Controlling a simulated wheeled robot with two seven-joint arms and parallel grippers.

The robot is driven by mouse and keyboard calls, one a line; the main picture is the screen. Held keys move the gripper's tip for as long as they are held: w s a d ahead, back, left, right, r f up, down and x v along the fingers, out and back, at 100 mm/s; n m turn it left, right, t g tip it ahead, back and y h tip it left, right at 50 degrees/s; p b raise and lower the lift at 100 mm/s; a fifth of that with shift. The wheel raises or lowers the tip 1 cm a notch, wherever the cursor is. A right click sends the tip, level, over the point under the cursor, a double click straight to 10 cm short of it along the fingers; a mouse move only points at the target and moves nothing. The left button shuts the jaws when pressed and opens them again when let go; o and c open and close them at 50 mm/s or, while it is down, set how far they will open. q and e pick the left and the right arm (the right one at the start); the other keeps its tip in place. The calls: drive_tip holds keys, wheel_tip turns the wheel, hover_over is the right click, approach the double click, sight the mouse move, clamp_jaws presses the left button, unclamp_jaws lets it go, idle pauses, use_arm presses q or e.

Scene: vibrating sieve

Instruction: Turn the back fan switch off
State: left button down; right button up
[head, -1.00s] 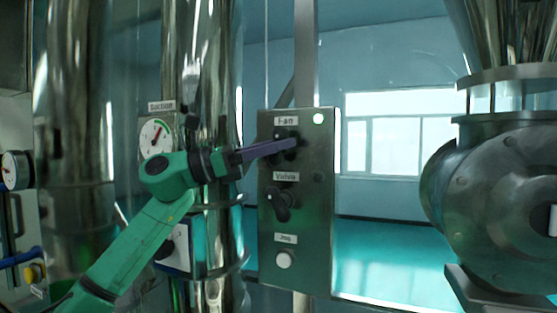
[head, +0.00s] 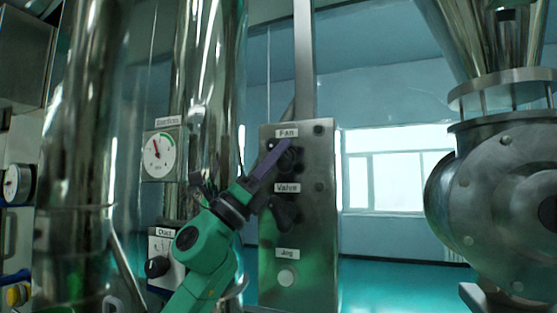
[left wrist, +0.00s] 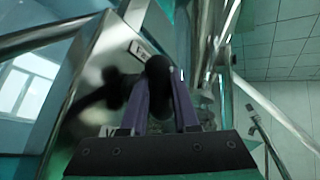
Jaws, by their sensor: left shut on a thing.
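The fan switch is a black knob (head: 292,162) under the "Fan" label on the grey metal control panel (head: 320,235). My left gripper (head: 280,150), with purple fingers, reaches up to the knob from the lower left and is shut on it. In the left wrist view the round black knob end (left wrist: 158,68) sits between the fingertips (left wrist: 160,88). The fingers hide part of the knob in the head view. The small lamp (head: 319,130) at the panel's top right is dark. My right gripper is not in view.
Below are a black "Valve" knob (head: 285,212) and a pale "Jog" button (head: 286,277). A suction gauge (head: 159,154) and a "Dust" switch (head: 157,266) are to the left. A large metal machine (head: 495,205) stands at the right.

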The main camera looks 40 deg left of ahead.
use_arm(q)
drive_tip(key=shift+f+n, duration=0.1)
drive_tip(key=shift+n, duration=0.2)
drive_tip(key=c, duration=0.7)
unclamp_jaws()
drive_tip(key=shift+s+f+b, duration=0.15)
drive_tip(key=shift+f+b, duration=0.15)
drive_tip(key=shift+b, duration=0.05)
drive_tip(key=b+v, duration=1.3)
drive_tip(key=v, duration=0.1)
drive_tip(key=shift+b, duration=0.4)
